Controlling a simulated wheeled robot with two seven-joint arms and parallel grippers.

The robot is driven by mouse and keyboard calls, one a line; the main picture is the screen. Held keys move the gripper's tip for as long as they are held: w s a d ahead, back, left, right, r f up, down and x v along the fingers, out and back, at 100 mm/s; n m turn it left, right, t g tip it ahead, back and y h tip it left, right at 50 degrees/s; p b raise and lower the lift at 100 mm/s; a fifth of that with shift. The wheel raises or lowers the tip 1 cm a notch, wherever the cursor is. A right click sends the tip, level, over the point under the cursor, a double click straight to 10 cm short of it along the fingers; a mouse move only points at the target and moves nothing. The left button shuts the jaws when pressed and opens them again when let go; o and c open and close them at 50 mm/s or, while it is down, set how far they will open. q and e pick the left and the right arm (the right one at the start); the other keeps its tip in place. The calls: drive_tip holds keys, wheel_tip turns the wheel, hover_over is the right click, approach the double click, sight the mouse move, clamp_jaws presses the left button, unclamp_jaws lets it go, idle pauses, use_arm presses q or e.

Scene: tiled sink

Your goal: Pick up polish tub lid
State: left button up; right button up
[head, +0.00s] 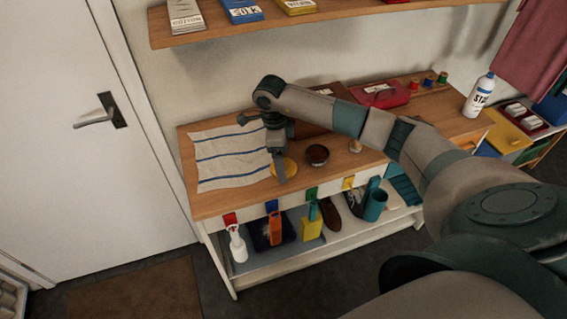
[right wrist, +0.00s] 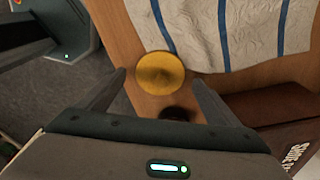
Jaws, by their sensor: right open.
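The polish tub lid, a flat round yellow disc (head: 290,167), lies on the wooden bench top by the front edge, beside a striped cloth. In the right wrist view the lid (right wrist: 160,72) sits just beyond and between my open fingertips. My right gripper (head: 281,175) is over the lid and partly hides it in the head view; its two fingers (right wrist: 160,82) are apart with nothing held. A dark round tub (head: 317,154) stands right of the lid; the wrist view shows part of a dark round shape (right wrist: 178,113). My left gripper is not in view.
The white cloth with blue stripes (head: 225,160) covers the bench's left end. A brown box (right wrist: 285,118) lies behind. A red box (head: 382,95) and a white bottle (head: 479,96) stand farther right.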

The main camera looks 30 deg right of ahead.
drive_tip(key=shift+f, duration=0.4)
drive_tip(key=c, duration=1.1)
drive_tip(key=shift+r, duration=0.15)
